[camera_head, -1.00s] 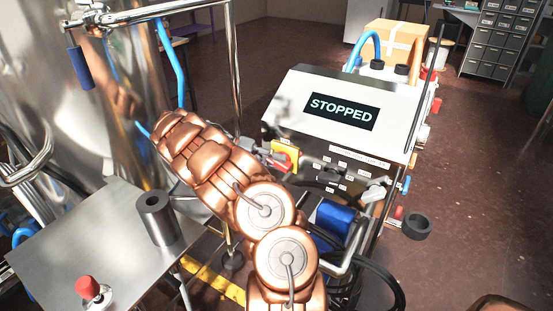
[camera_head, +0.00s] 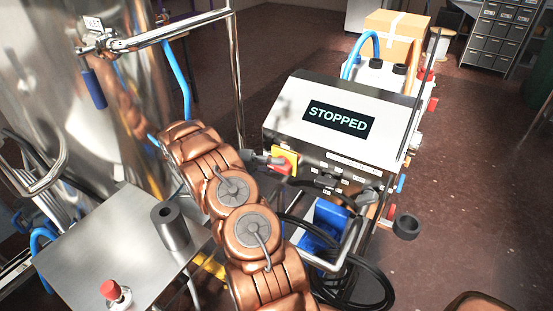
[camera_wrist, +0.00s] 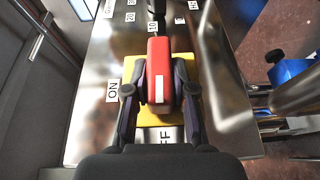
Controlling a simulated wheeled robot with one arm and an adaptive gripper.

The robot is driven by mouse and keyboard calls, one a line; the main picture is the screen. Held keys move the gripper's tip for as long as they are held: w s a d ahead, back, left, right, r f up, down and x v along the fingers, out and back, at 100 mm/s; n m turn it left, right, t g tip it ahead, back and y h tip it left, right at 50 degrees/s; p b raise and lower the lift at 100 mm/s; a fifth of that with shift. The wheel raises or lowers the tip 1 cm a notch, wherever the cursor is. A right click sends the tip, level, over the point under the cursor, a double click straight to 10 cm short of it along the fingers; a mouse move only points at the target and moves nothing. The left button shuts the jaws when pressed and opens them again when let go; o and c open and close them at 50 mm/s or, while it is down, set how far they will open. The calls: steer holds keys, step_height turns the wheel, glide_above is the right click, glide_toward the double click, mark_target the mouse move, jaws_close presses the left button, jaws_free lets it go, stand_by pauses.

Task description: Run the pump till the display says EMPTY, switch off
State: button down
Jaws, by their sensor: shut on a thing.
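The pump's control box (camera_head: 285,125) has a sloped top with a display (camera_head: 338,118) that reads STOPPED. On its front face is a rotary switch with a red handle (camera_wrist: 159,68) on a yellow plate (camera_wrist: 131,75); it also shows in the head view (camera_head: 284,160). My gripper (camera_wrist: 158,92) is shut on the red handle, one finger on each side. The handle runs up and down in the wrist view. The ON label (camera_wrist: 113,90) is left of the plate; a label ending in FF (camera_wrist: 165,138) is below it, partly hidden by my gripper.
A steel table (camera_head: 100,250) with a red button (camera_head: 110,289) and a dark grey cylinder (camera_head: 171,228) stands at the lower left. A large shiny tank (camera_head: 60,70) is behind it. Black hoses (camera_head: 375,280) hang below the control box. Open floor lies to the right.

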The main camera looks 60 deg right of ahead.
steer(key=shift+f+p, duration=0.1)
steer(key=shift+p, duration=0.55)
steer(key=c, duration=1)
jaws_free()
steer(key=shift+o, duration=0.2)
steer(key=s+a+r+n+t+y, duration=0.1)
steer(key=a+r+n+t, duration=0.1)
steer(key=a+r, duration=0.35)
steer(key=s+a+r+n+t+y+p, duration=0.1)
steer(key=a+r+n+t, duration=0.15)
steer(key=a, duration=0.55)
steer(key=s+a+r+n+t+y, duration=0.1)
steer(key=a+r+n+t, duration=0.15)
steer(key=a+r, duration=0.35)
steer(key=s+a+n+t+y, duration=0.1)
steer(key=s+a+n+t, duration=0.1)
steer(key=s+a, duration=0.2)
steer(key=s+a+n+t+y, duration=0.2)
steer(key=s+a, duration=0.2)
steer(key=a, duration=0.7)
steer(key=s+a+r+n+t+y, duration=0.1)
steer(key=s+a+n+t, duration=0.1)
steer(key=a, duration=0.5)
steer(key=shift+s+a+t, duration=0.3)
steer(key=shift+s+t, duration=0.3)
steer(key=shift+s, duration=0.65)
